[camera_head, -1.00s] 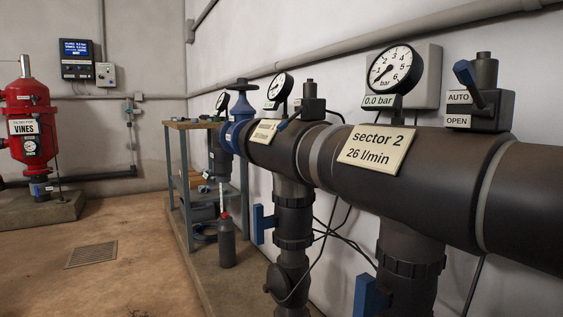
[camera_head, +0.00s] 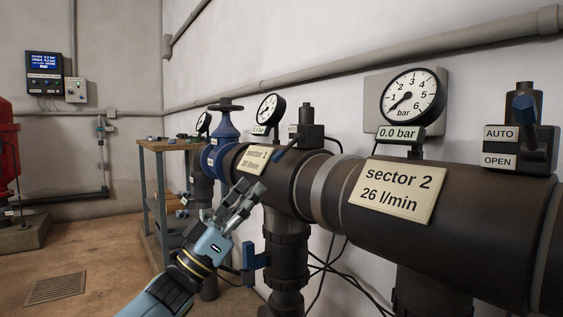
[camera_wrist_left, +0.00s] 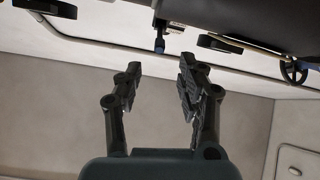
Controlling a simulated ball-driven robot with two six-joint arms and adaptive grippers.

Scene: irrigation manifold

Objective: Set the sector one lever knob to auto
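The sector one lever knob (camera_head: 285,149) is a small blue lever on a dark valve body (camera_head: 311,124) on top of the far pipe section, beside the sector 1 plate (camera_head: 254,160). It slants down to the lower left; its small labels are unreadable. A blue-tipped part that looks like this knob shows upside down in the left wrist view (camera_wrist_left: 160,45). My left gripper (camera_head: 252,187) is open and empty, in front of the pipe, below and left of the knob, apart from it. Its two spread fingers also show in the wrist view (camera_wrist_left: 160,68). My right gripper is out of view.
The sector 2 valve (camera_head: 520,145) with AUTO and OPEN labels stands at the right. A sector 2 gauge (camera_head: 412,95), a sector 1 gauge (camera_head: 270,108) and a blue handwheel valve (camera_head: 224,105) rise from the pipe. A workbench (camera_head: 165,145) stands behind my left arm.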

